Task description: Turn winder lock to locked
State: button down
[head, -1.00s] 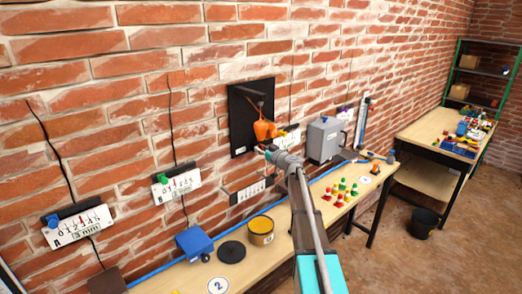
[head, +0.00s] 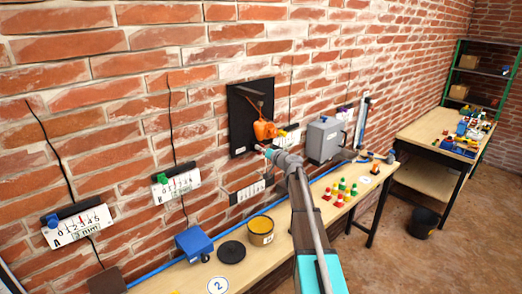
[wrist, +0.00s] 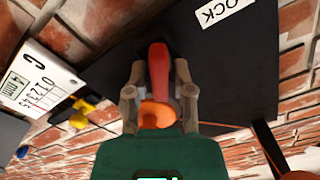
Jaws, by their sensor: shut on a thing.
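A black panel (head: 239,128) is fixed to the brick wall and carries an orange part (head: 264,130). In the wrist view the panel (wrist: 235,75) has a white label (wrist: 222,10) on which "OCK" is readable. A red lever (wrist: 158,68) stands out there, with a rounded orange piece (wrist: 157,114) below it in the picture. My gripper (wrist: 158,92) is shut on the red lever, one finger on each side. In the head view my gripper (head: 268,151) is at the panel's lower right, and the lever is too small to make out.
White gauges A (head: 77,226) and B (head: 176,186) hang left of the panel; gauge C (wrist: 40,82) is close by in the wrist view. A grey box (head: 323,139) is on the wall to the right. A bench below holds a yellow tin (head: 261,231) and several small coloured pieces.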

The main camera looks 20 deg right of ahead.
jog(key=m, duration=0.6)
jog(key=shift+d+f, duration=0.1)
jog(key=m, duration=0.5)
jog(key=shift+f+m, duration=0.1)
jog(key=shift+m, duration=0.2)
jog(key=c, duration=0.6)
grip_release()
jog(key=shift+c, duration=0.2)
jog(key=v, duration=1.2)
